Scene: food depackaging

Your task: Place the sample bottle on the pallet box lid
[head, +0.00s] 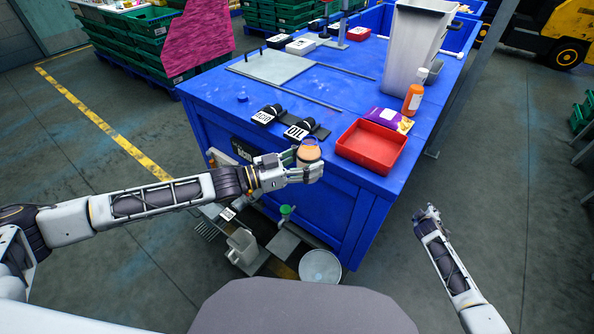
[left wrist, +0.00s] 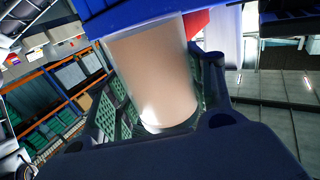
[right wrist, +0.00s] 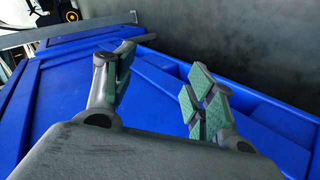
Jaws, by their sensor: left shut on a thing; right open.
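The sample bottle (head: 308,151) has pale orange contents and is held in my left gripper (head: 306,168) at the near edge of the blue pallet box lid (head: 345,95). In the left wrist view the bottle (left wrist: 152,75) fills the space between the green-padded fingers, which are shut on it. I cannot tell whether the bottle touches the lid. My right gripper (head: 428,215) is off to the right of the box, over the floor. In the right wrist view its fingers (right wrist: 155,90) are apart and empty, with the box side beyond them.
On the lid near the bottle are a red tray (head: 371,145), two black-and-white labelled items (head: 298,132), a purple packet (head: 388,118), an orange bottle (head: 413,98) and a tall grey bin (head: 412,45). A grey board (head: 272,66) lies farther back. The lid's left middle is mostly clear.

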